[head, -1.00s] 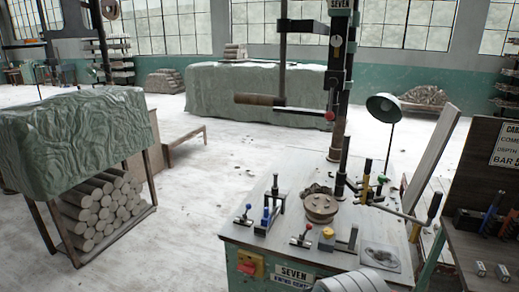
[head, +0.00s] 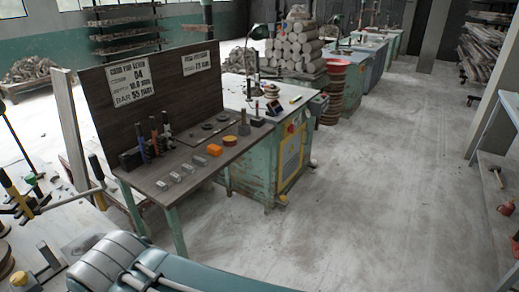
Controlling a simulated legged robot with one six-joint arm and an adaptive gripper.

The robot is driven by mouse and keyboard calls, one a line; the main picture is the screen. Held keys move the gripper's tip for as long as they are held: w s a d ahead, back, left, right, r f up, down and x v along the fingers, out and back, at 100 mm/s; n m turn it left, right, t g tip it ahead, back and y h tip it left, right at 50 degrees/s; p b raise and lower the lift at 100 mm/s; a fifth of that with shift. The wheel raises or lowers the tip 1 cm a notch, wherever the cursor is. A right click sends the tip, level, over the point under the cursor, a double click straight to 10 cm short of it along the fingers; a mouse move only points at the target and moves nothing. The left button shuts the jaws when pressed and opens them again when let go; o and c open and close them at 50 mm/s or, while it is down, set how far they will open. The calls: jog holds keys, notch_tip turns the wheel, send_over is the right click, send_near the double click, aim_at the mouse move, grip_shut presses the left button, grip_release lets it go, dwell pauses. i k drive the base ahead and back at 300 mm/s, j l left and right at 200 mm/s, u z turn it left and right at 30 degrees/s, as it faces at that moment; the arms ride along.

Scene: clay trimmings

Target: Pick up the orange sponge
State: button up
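A small orange block (head: 214,149), which looks like the orange sponge, lies on the dark wooden table (head: 187,170) left of the middle. It sits near the table's front edge, in a row with several grey metal blocks and a brown-orange piece. A second, yellower block (head: 18,278) shows at the bottom left on another bench. My gripper is not in view, so its state and distance from the sponge are hidden.
A board with paper signs (head: 150,85) stands along the table's back. Upright tools (head: 155,137) stand on its left half. A green machine cabinet (head: 262,165) stands behind to the right. The grey floor (head: 370,190) is clear to the right.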

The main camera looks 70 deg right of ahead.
aim_at(215, 150)
jog(key=z, duration=1.8)
jog(key=i+l, duration=0.2)
jog(key=i, duration=0.4)
jog(key=i+l+z, duration=0.1)
jog(key=i, duration=0.5)
jog(key=i+l, duration=0.25)
jog(key=i, duration=0.4)
jog(key=i+l+z, duration=0.1)
jog(key=i, duration=0.5)
